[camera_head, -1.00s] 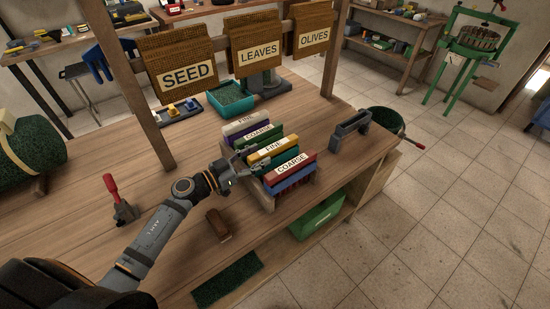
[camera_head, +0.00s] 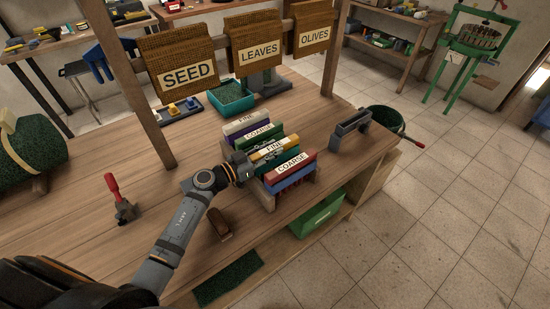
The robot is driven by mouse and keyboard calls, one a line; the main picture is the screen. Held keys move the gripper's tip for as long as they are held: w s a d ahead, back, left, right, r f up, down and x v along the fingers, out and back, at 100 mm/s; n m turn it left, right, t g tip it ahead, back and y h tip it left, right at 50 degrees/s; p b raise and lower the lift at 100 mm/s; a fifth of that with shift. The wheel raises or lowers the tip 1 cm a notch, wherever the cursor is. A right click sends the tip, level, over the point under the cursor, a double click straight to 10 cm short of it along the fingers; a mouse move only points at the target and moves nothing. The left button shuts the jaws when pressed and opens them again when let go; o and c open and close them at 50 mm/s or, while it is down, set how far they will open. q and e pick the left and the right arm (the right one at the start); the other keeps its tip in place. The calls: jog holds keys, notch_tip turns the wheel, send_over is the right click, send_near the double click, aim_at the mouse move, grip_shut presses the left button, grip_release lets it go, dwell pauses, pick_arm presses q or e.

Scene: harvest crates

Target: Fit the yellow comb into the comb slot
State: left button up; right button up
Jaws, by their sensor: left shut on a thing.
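The yellow comb (camera_head: 288,143), labelled FINE, stands in the row of combs in the wooden rack (camera_head: 264,199), between a green comb labelled COARSE (camera_head: 259,131) and a red one labelled COARSE (camera_head: 291,165). My left gripper (camera_head: 264,155) reaches in from the left and is shut at the yellow comb, its fingers covering part of it. The comb's lower edge is hidden. A grey open-framed holder (camera_head: 350,130) stands on the bench to the right of the rack; I cannot tell whether it is the comb slot. My right gripper is not in view.
A white-topped comb (camera_head: 241,122) stands at the rack's far end. A teal tray (camera_head: 231,98) is behind the rack. Bare bench lies between rack and grey holder.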

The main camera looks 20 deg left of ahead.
pick_arm(q)
grip_shut()
